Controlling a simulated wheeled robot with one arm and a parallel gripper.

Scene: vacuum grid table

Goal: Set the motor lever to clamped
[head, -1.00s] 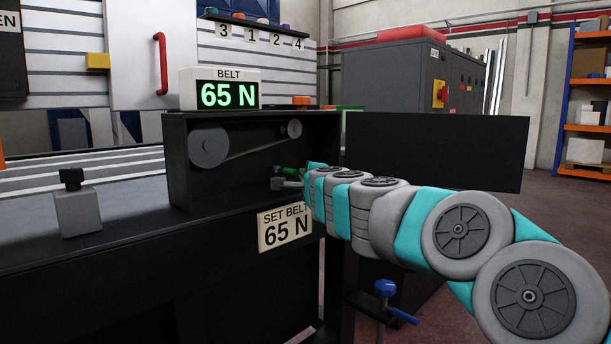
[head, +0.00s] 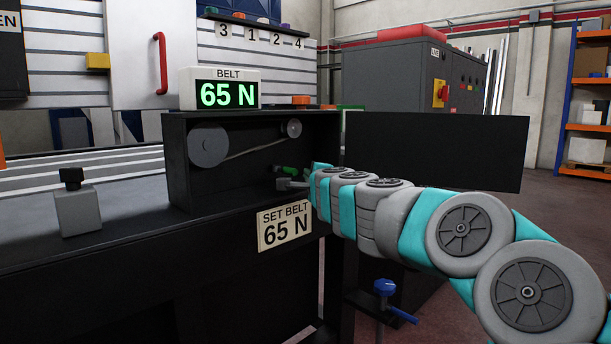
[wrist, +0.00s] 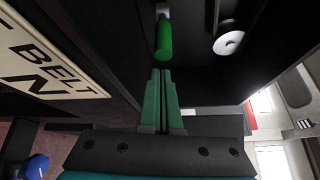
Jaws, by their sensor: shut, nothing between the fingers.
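The motor lever shows in the wrist view as a bright green cylindrical handle (wrist: 163,40) on a pale stem, inside the dark belt housing. My gripper (wrist: 162,72) has its two green fingers together, empty, with the tips just short of the handle's near end in the picture; contact cannot be judged. In the head view my arm reaches in from the right, and a small green piece (head: 289,170) and a grey piece show at its end. The fingers are hard to separate there. The belt display (head: 220,94) reads 65 N, and the sign (head: 285,227) says SET BELT 65 N.
A large pulley (head: 208,146) and a small pulley (head: 293,129) carry the belt above the lever. A dark panel (head: 435,152) stands right of the housing. A blue-handled part (head: 385,288) is below my arm. A grey block (head: 77,208) sits at left.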

